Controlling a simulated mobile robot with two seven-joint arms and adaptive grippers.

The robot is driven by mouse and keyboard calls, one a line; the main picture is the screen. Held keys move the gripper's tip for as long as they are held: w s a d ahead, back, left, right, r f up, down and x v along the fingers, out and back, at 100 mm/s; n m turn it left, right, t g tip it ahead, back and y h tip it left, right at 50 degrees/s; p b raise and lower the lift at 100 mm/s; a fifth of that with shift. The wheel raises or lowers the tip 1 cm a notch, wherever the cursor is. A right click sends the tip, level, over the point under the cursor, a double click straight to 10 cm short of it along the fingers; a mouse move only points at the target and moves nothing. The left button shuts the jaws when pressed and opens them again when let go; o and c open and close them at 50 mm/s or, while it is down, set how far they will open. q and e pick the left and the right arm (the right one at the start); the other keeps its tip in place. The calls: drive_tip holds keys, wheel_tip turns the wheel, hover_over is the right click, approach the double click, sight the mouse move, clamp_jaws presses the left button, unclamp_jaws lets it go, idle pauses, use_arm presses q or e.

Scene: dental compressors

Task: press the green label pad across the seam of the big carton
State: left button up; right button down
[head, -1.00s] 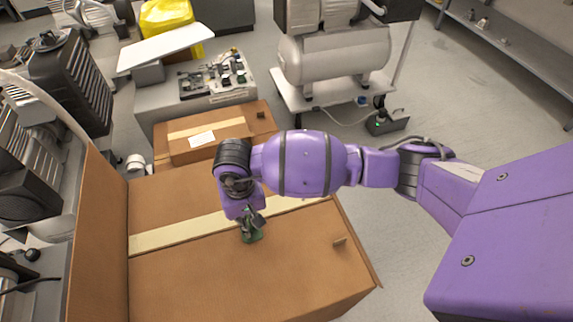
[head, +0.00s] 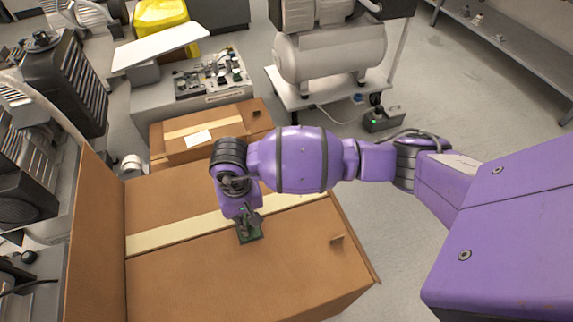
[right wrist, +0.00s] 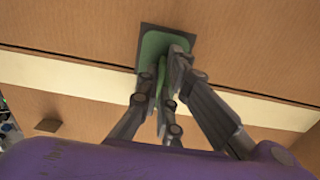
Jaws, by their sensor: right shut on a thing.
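The big carton (head: 200,275) is brown and closed on top, with a pale tape strip along its seam (head: 165,235). My right gripper (head: 247,221) points down at the top, with its fingers shut on the grip of the green label pad (head: 256,236). In the right wrist view, the pad (right wrist: 155,43) is a green square on a dark square backing, mostly to one side of the tape (right wrist: 70,76), near its edge. The fingers (right wrist: 163,85) hold its green grip. Whether the backing touches the carton, I cannot tell. My left gripper is not in view.
A smaller taped carton (head: 225,122) with a white label stands behind the big one. A raised brown flap (head: 95,240) rises on its left. A small tab (head: 337,239) sticks up at the right.

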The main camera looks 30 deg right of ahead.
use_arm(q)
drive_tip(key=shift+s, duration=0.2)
use_arm(e)
drive_tip(key=shift+f, duration=0.1)
drive_tip(key=c, duration=1.9)
unclamp_jaws()
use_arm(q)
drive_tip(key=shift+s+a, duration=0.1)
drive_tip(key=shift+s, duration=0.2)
use_arm(e)
drive_tip(key=shift+o, duration=0.2)
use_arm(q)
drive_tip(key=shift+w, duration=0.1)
use_arm(e)
drive_tip(key=shift+w, duration=0.1)
drive_tip(key=shift+r, duration=0.2)
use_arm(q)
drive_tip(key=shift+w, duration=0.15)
use_arm(e)
wheel_tip(320, 180, up, 12)
drive_tip(key=shift+f, duration=0.15)
